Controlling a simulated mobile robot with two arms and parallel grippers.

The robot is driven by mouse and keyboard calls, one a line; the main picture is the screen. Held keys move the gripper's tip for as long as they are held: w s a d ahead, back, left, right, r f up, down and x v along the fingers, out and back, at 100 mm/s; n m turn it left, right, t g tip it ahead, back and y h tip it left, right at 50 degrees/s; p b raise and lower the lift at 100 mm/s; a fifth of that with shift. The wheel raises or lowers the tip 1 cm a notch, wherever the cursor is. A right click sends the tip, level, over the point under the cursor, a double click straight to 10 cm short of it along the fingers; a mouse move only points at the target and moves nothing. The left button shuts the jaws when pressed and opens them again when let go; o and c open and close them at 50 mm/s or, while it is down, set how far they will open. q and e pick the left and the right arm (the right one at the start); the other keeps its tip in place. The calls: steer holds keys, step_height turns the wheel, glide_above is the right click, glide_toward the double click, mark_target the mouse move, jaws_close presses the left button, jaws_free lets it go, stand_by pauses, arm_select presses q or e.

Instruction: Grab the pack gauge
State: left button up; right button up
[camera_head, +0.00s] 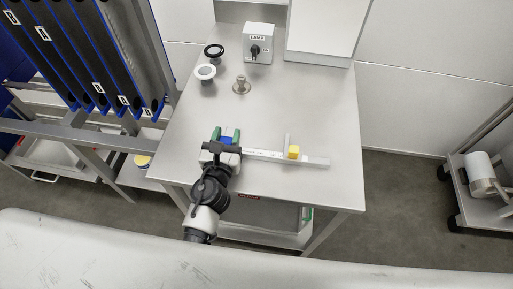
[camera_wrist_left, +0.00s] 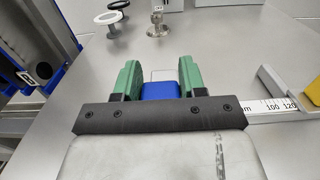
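The pack gauge (camera_head: 262,154) is a pale ruler-like bar with black markings, a blue block at its left end and a yellow slider (camera_head: 294,152). It lies across the front part of the steel table. My left gripper (camera_head: 226,136) is over its left end, green fingers pointing away. The ruler's marked scale (camera_wrist_left: 272,106) shows right of the gripper there. The block's near part is hidden by the gripper body. My right gripper is not in view.
The steel table (camera_head: 280,110) also bears a lamp switch box (camera_head: 258,48), a black ring (camera_head: 214,51), a white ring (camera_head: 205,72) and a small metal fitting (camera_head: 241,86) at the back. A rack with blue-edged panels (camera_head: 80,50) stands left. The table's middle is clear.

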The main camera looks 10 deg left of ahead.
arm_select(q)
steer(key=c, duration=0.6)
steer(key=shift+r, duration=0.15)
steer(key=shift+c, duration=0.2)
